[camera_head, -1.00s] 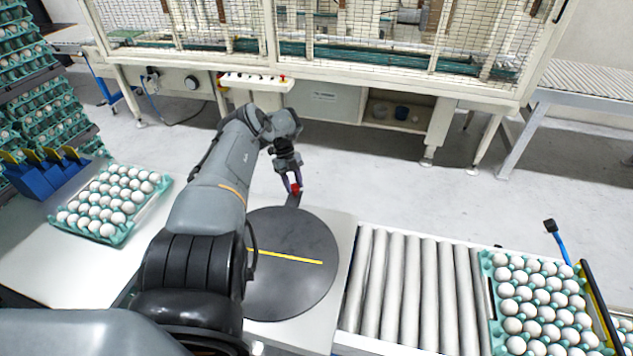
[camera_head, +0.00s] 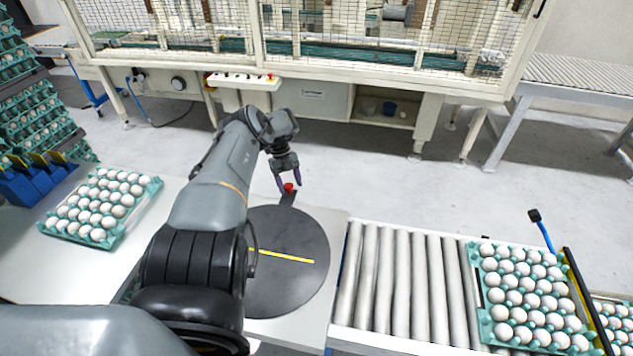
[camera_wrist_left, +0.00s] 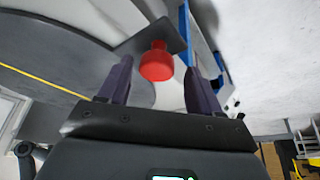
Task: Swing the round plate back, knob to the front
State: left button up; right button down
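The round dark plate (camera_head: 290,240) lies flat on a pale table, with a yellow stripe (camera_head: 283,255) running across it roughly left to right. A dark arm juts from the plate's far edge and carries the red knob (camera_head: 289,188). My left gripper (camera_head: 288,183) is at the knob, on the far side of the plate. In the left wrist view the red knob (camera_wrist_left: 157,62) stands between the spread fingers of the gripper (camera_wrist_left: 158,82), with gaps showing beside it. My arm hides the plate's left part. My right gripper is not in view.
A roller conveyor (camera_head: 405,285) adjoins the table on the right and carries a tray of eggs (camera_head: 480,325). Another egg tray (camera_head: 122,232) sits on the left table. A caged machine (camera_head: 330,70) stands behind, across open floor.

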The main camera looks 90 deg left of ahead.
pick_arm(q)
jog(key=shift+s, duration=0.15)
jog(key=p+v, duration=0.1)
jog(key=v, duration=1)
jog(key=shift+r, duration=0.1)
